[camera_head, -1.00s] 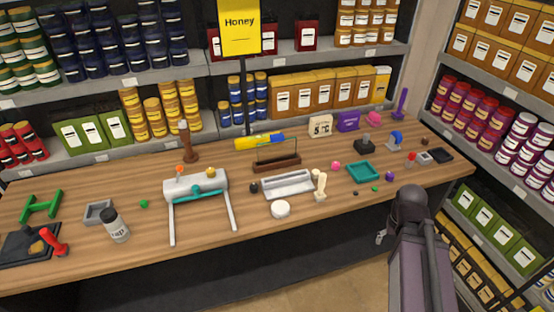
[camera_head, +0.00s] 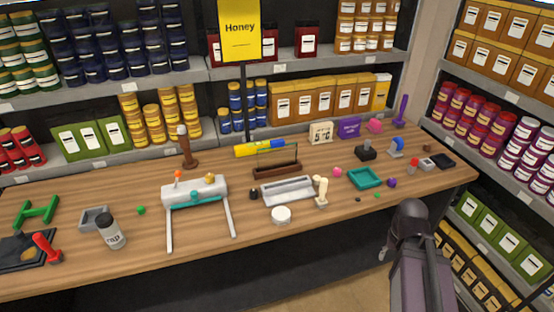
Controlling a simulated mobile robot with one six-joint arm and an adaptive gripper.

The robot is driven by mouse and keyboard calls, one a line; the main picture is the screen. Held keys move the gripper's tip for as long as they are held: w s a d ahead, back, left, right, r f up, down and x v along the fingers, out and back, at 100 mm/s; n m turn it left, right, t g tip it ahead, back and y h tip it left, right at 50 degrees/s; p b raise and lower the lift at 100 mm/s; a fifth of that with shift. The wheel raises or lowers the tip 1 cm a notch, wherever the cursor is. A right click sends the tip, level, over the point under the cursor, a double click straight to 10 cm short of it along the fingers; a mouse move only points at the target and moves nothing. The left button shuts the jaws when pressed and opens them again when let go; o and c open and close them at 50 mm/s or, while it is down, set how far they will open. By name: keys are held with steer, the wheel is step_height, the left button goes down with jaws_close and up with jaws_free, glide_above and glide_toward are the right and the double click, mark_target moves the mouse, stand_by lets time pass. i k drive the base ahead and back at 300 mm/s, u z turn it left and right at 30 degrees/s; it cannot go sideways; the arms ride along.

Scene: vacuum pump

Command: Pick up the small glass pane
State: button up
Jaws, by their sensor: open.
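The small glass pane (camera_head: 278,155) looks like a thin, see-through upright sheet with a dark outline. It stands in a slotted brown wooden holder (camera_head: 277,170) near the middle of the wooden counter. My gripper (camera_head: 383,255) is only partly in view, as a small grey tip at the left of my dark arm, off the counter's front edge. It is open and well apart from the pane, to its lower right. Most of it is hidden behind the arm.
Behind the holder lies a yellow and blue cylinder (camera_head: 259,149). In front are a grey-white tray (camera_head: 288,191), a white round lid (camera_head: 281,215) and a cream upright piece (camera_head: 321,192). A white-legged stand (camera_head: 195,192) is left, a teal tray (camera_head: 364,178) right. The front right counter is mostly clear.

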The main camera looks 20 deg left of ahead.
mark_target(279, 155)
steer(key=k, duration=1.3)
steer(key=u, duration=0.45)
steer(key=i, duration=0.7)
steer(key=u, duration=0.45)
steer(key=i, duration=1.3)
steer(key=z, duration=0.35)
